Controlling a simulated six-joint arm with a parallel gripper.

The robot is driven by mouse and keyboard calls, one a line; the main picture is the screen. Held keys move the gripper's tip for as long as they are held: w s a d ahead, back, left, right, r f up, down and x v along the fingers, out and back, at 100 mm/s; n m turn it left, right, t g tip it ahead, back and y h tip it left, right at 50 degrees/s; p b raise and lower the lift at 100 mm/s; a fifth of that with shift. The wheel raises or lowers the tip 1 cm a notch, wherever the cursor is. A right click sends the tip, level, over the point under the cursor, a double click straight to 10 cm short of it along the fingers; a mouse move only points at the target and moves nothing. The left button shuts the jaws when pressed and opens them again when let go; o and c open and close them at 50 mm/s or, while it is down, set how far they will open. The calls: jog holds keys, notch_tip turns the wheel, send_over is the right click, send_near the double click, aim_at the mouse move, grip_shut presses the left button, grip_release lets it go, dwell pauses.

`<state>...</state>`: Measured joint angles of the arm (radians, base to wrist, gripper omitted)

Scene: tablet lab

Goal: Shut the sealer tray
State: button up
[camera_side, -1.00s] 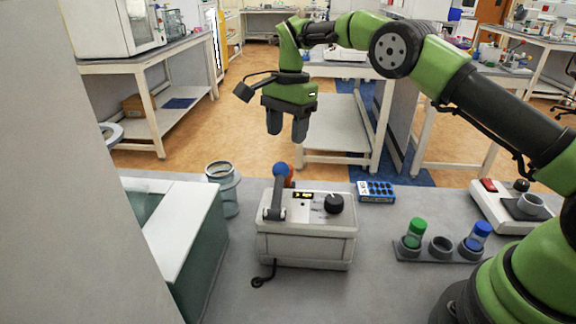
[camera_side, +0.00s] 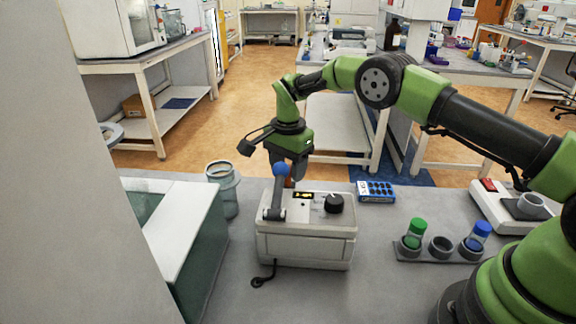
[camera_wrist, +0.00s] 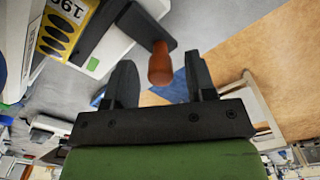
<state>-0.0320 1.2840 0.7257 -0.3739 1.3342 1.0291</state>
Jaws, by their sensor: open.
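The sealer (camera_side: 306,238) is a pale grey box on the bench, with a black knob, a small yellow display and a lever (camera_side: 275,203) topped by a blue ball. In the wrist view, a dark tray part (camera_wrist: 138,24) sticks out of the sealer's pale body (camera_wrist: 108,55) and bears an orange handle (camera_wrist: 160,68). My gripper (camera_wrist: 160,60) is open, with one finger on each side of the handle and gaps showing. In the side view my gripper (camera_side: 293,176) is low behind the sealer. The lever partly hides it and the tray.
A holder (camera_side: 440,256) with green-capped and blue-capped vials stands at the front right. A glass jar (camera_side: 223,188) and a green-sided box (camera_side: 200,253) are at the left. A cable lies before the sealer.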

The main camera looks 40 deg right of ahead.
jog(key=shift+c, duration=0.3)
grip_shut()
jog(key=shift+s+a, duration=1.35)
jog(key=shift+a, duration=0.05)
jog(key=shift+o, duration=0.3)
grip_release()
notch_tip(320, 180, up, 10)
